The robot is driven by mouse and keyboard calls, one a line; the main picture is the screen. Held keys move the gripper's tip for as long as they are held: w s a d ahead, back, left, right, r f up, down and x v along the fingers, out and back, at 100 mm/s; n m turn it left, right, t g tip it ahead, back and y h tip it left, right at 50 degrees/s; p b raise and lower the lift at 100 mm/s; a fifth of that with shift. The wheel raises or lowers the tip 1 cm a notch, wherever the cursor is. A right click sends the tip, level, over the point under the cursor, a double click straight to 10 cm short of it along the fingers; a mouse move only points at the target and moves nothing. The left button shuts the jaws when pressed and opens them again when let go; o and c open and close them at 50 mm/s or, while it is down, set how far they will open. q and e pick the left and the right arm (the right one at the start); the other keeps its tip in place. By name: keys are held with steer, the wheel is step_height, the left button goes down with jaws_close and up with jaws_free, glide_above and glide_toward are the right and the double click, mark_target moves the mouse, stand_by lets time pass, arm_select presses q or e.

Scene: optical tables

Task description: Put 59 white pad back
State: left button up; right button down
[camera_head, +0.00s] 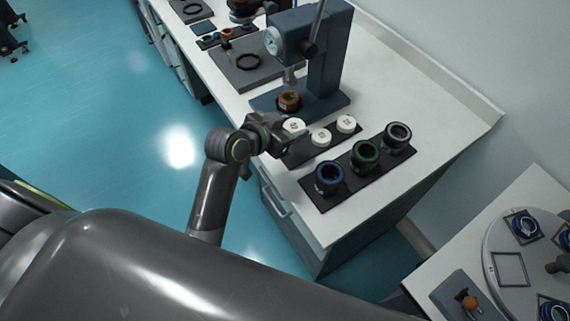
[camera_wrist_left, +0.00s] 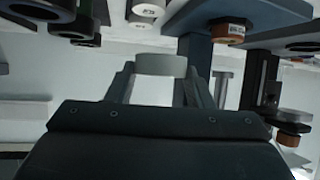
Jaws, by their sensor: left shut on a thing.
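My left gripper (camera_head: 287,131) is shut on a white pad (camera_head: 293,124) at the near left end of a dark pad holder (camera_head: 304,153). In the left wrist view the white pad (camera_wrist_left: 160,65) sits between the two fingers (camera_wrist_left: 163,88). Its number is too small to read surely, and I cannot tell whether it touches the holder. Two other white pads, a middle one (camera_head: 320,137) and a right one (camera_head: 346,123), rest on the holder. My right gripper is not in view.
A dark press stand (camera_head: 330,50) with a brown-ringed part (camera_head: 289,100) stands just behind the pads. A dark tray (camera_head: 318,195) holds blue, green and grey ringed cups to the right. A round turntable (camera_head: 510,285) is at the lower right. The front table strip is clear.

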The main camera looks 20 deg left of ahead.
mark_target(291, 157)
arm_select(q)
steer(key=shift+w+d+r, duration=0.1)
steer(key=shift+w+d, duration=0.05)
steer(key=shift+f, duration=0.35)
step_height(291, 157, down, 9)
steer(key=shift+f, duration=0.1)
steer(key=shift+f, duration=0.1)
steer(key=o, duration=1.1)
steer(key=shift+c, duration=0.2)
